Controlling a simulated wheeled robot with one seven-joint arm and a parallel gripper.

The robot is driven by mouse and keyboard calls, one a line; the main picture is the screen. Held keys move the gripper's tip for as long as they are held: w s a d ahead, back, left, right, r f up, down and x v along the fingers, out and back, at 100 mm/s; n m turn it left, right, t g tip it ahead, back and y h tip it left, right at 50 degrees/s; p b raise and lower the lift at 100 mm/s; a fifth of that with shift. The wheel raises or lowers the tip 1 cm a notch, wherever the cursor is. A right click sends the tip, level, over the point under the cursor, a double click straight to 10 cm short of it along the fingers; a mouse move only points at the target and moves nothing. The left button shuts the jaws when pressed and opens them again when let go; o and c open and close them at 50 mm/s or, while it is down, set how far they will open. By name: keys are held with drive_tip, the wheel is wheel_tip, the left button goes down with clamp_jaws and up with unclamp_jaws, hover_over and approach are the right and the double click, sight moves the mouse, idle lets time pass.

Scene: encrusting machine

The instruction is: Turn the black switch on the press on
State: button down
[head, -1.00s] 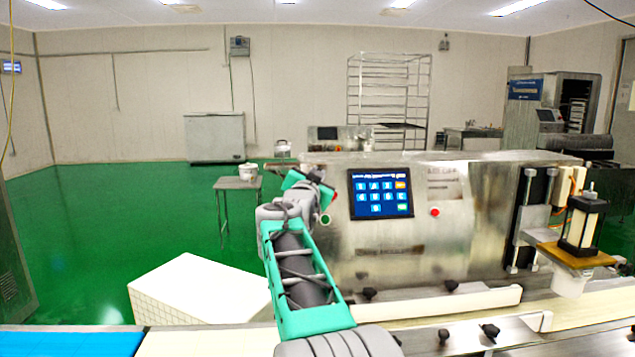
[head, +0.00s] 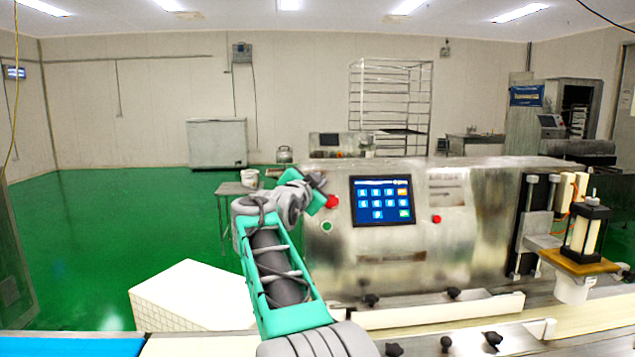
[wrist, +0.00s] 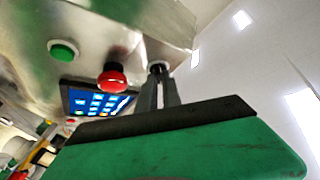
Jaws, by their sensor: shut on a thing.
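The press (head: 450,215) is a steel machine with a blue touch screen (head: 382,200), centre right in the head view. In the wrist view, my gripper (wrist: 160,75) has its two thin fingers close together on the black switch (wrist: 157,66). Only a small dark part of the switch shows at the fingertips, so its turned position cannot be told. My gripper (head: 318,182) is at the press's upper left corner in the head view and hides the switch there.
A red mushroom button (wrist: 112,78) sits close beside the fingers, with a green button (wrist: 63,51) farther left. A conveyor with black knobs (head: 445,342) runs along the front. A white box (head: 190,290) stands left of my arm.

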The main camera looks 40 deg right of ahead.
drive_tip(key=c, duration=1.8)
unclamp_jaws()
drive_tip(key=shift+w+a+f, duration=0.1)
drive_tip(key=shift+w+f, duration=0.05)
drive_tip(key=shift+o, duration=1.4)
drive_tip(key=b+v, duration=0.1)
drive_tip(key=v, duration=0.6)
drive_tip(key=shift+s+a, duration=0.25)
drive_tip(key=shift+s, duration=0.05)
